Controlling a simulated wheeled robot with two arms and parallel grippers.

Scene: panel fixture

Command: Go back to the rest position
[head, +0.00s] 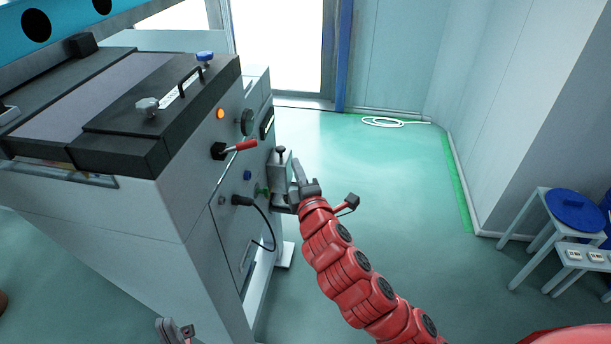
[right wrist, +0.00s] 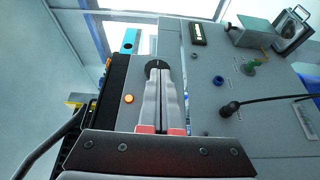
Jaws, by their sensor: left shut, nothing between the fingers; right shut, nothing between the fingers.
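My right gripper (head: 299,172) is at the end of the red arm, beside the panel side of the grey fixture (head: 180,215). In the right wrist view its fingers (right wrist: 165,82) are shut together and empty. They overlap the lower edge of a dark round knob (right wrist: 157,65) in the picture; I cannot tell whether they touch it. My left gripper (head: 176,330) shows only in part at the bottom edge of the head view, low in front of the fixture. It is shut, with nothing seen in it.
The panel carries a red-handled switch (head: 240,147), an orange lamp (head: 220,113) and a black plug with cable (head: 240,200). A stool with a blue seat (head: 577,208) stands at right. A white hose (head: 388,122) lies on the floor. The floor between is clear.

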